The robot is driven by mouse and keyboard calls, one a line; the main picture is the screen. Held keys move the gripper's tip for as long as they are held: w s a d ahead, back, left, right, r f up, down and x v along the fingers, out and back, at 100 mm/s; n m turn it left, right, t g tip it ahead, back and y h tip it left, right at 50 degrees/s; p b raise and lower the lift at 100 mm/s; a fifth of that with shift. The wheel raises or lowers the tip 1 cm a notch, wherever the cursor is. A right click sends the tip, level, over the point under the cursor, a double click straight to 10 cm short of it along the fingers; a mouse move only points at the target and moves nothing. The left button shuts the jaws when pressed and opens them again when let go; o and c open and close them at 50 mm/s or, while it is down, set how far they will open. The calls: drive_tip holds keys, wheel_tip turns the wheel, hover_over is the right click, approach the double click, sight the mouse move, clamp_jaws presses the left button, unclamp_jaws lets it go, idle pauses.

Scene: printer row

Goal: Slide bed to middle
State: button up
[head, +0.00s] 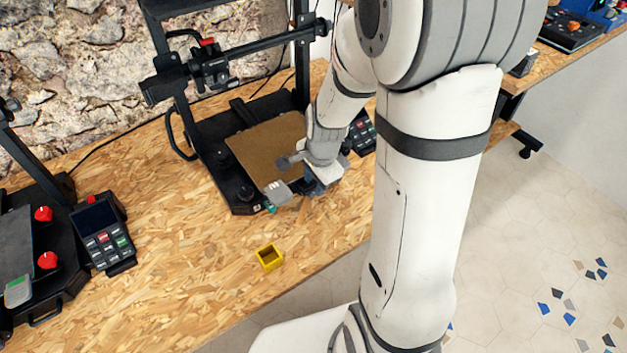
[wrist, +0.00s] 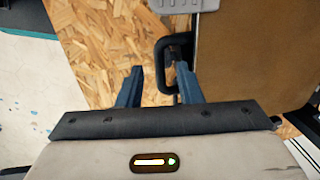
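The printer bed (head: 262,150) is a brown plate on the black printer frame in the head view. Its edge also fills the upper right of the wrist view (wrist: 235,45). A black loop handle (wrist: 160,55) stands out from that edge. My gripper (head: 318,188) is low at the bed's front right corner. In the wrist view its two blue fingers (wrist: 160,82) are apart, one on each side of the handle's outer bar, with nothing visibly clamped. My arm hides part of the bed's right side, and the handle is not clear in the head view.
A light grey piece with a green end (head: 276,193) is at the bed's front. A small yellow open box (head: 269,258) stands on the wooden table (head: 190,270). Another printer with a keypad unit (head: 103,235) is at left. A printer gantry (head: 240,50) rises behind the bed.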

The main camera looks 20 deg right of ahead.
drive_tip(key=shift+f, duration=0.1)
drive_tip(key=shift+c, duration=0.4)
clamp_jaws()
